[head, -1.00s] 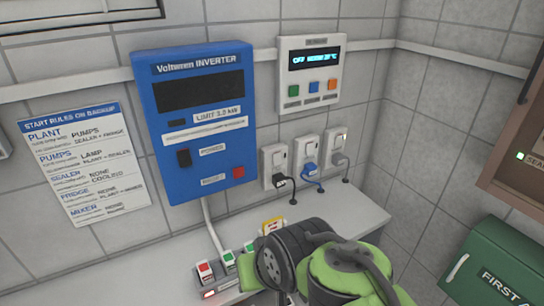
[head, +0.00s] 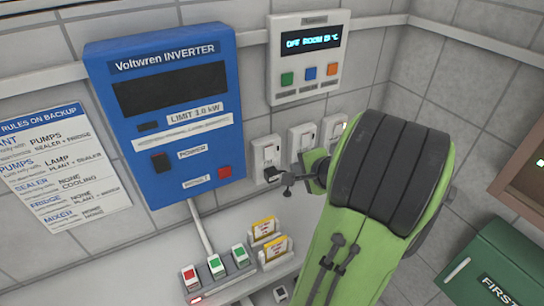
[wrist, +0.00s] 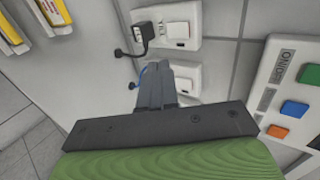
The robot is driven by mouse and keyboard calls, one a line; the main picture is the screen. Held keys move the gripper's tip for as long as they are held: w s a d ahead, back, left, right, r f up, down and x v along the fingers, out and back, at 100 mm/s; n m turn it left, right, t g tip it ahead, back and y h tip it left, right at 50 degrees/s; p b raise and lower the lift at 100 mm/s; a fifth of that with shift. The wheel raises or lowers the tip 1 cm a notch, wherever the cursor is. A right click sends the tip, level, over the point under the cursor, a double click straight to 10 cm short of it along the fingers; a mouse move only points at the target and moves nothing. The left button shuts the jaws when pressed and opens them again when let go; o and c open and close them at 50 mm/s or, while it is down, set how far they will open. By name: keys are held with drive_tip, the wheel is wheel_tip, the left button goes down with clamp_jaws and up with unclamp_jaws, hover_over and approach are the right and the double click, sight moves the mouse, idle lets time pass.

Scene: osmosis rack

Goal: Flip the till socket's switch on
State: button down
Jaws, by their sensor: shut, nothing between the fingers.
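Three white wall sockets stand in a row: a left one (head: 265,153), a middle one (head: 301,140) and a right one (head: 333,131). I cannot read which is the till socket. The left socket has a black plug (wrist: 143,33) beside its white rocker switch (wrist: 178,30). In the wrist view my gripper (wrist: 156,68) is shut and empty, its fingertips overlapping the middle socket (wrist: 187,76) and its blue lead (wrist: 138,75). In the head view my gripper (head: 291,184) is just in front of the sockets; my arm covers part of the right one. Contact is unclear.
A blue inverter (head: 168,130) hangs left of the sockets, and a control panel (head: 306,55) with coloured buttons is above them. Below, a counter carries a switch strip (head: 220,280) and yellow-and-white cards (head: 273,247). A green first-aid box (head: 500,265) is at right.

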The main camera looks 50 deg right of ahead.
sight(270, 153)
drive_tip(key=x, duration=0.4)
drive_tip(key=r+x, duration=0.1)
drive_tip(key=x, duration=0.4)
drive_tip(key=w+x, duration=0.1)
drive_tip(key=x, duration=0.3)
drive_tip(key=shift+w+d+r, duration=0.1)
drive_tip(key=shift+w+d, duration=0.15)
drive_tip(key=shift+w, duration=0.05)
drive_tip(key=shift+f+b, duration=0.25)
drive_tip(key=shift+b, duration=0.45)
drive_tip(key=shift+w+r+p, duration=0.1)
drive_tip(key=shift+r+p, duration=0.5)
drive_tip(key=shift+r, duration=0.5)
drive_tip(key=shift+f, duration=0.1)
